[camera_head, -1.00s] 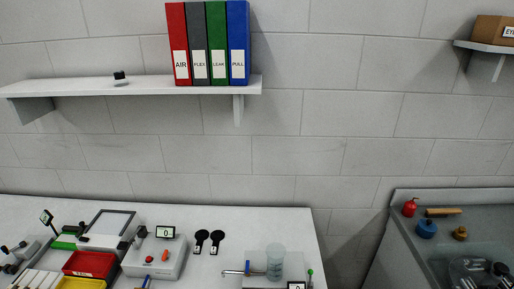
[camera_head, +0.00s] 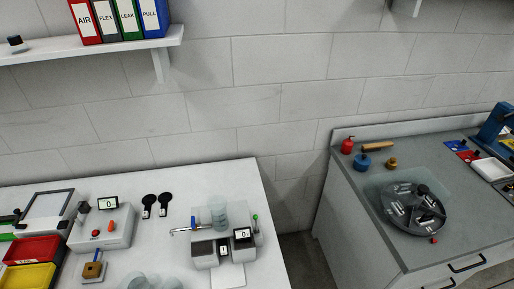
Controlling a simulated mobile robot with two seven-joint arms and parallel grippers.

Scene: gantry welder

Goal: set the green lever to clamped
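A thin upright lever with a green knob (camera_head: 255,218) stands at the right side of a small grey bench device (camera_head: 204,254) on the white table. It looks roughly upright; its clamped or unclamped setting cannot be read at this size. The device also carries a clear cylinder, a blue part, a metal rod pointing left and a small display (camera_head: 242,234) that seems to read 0. Neither of my grippers shows in the view.
The white table (camera_head: 180,182) also holds a box with a display (camera_head: 107,203), two black paddles, and red (camera_head: 35,250) and yellow bins. A gap separates it from the grey bench (camera_head: 330,210) at right, with a round dark tray (camera_head: 413,208). A shelf with binders is above left.

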